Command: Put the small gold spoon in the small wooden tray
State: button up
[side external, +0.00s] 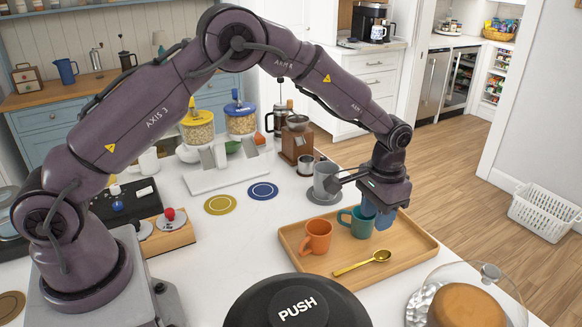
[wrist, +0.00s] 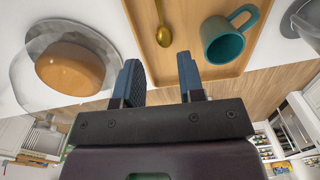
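The small gold spoon (side external: 382,256) lies on the light wooden tray (side external: 412,247), near its front edge, beside an orange mug (side external: 317,236) and a teal mug (side external: 358,222). The spoon (wrist: 164,36) and teal mug (wrist: 224,42) also show in the wrist view, beyond the fingers. My gripper (side external: 378,217) is above the tray's right part, close to the teal mug in the side view. In the wrist view my gripper (wrist: 159,60) has its two blue fingers apart with nothing held between them. This is the only clear wooden tray that I see.
A cake under a clear dome (side external: 466,305) stands right of the tray, and a black PUSH lid (side external: 297,303) is in front. A grey mug (side external: 325,182) stands behind the tray. Yellow (side external: 221,205) and blue (side external: 263,191) coasters lie left of it, with bare counter around them.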

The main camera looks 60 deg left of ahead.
jog(key=s+a+r+t, duration=0.1)
jog(key=s+a+r, duration=0.1)
jog(key=s+r, duration=0.6)
jog(key=s+a+r+t, duration=0.2)
jog(key=s+a+r, duration=0.15)
jog(key=r, duration=0.85)
jog(key=s+a+r+t, duration=0.1)
jog(key=s, duration=0.8)
jog(key=s+r+n+t, duration=0.1)
jog(key=s, duration=0.8)
jog(key=shift+a+t, duration=0.3)
jog(key=shift+a, duration=0.1)
jog(key=shift+s, duration=0.1)
